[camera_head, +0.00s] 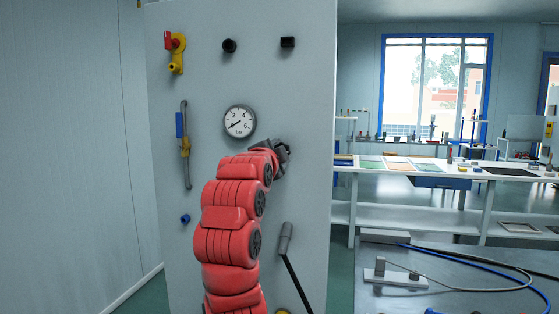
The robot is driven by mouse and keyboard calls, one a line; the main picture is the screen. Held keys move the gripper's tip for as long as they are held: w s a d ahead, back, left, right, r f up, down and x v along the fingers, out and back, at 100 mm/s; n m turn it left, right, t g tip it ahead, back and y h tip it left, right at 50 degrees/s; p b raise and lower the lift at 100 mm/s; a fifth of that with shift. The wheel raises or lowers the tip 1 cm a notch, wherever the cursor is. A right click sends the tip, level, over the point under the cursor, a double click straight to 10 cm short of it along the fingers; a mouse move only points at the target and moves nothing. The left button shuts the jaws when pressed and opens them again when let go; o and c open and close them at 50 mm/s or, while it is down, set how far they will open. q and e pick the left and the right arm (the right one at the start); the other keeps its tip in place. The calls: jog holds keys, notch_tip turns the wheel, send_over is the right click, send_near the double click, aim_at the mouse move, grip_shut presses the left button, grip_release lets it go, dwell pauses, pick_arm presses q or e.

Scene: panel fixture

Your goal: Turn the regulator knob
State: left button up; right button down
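A pale upright panel (310,100) fills the middle of the view. A round pressure gauge (239,121) is mounted on it. My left gripper (284,152), dark grey, is at the panel face, right of and below the gauge, at the end of a red arm rising from the bottom. Its fingers are small and partly hidden by the wrist, so I cannot tell whether they hold anything. No regulator knob is plainly identifiable; one at the gripper could be hidden. A round black knob (229,46) sits above the gauge. My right gripper is not in view.
The panel also carries a red-and-yellow valve (176,52), a black square part (288,42), a blue-tagged rod (184,140), a small blue knob (185,219) and a grey handle (286,238) with a black cable. A grey table (390,303) with cables stands at lower right.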

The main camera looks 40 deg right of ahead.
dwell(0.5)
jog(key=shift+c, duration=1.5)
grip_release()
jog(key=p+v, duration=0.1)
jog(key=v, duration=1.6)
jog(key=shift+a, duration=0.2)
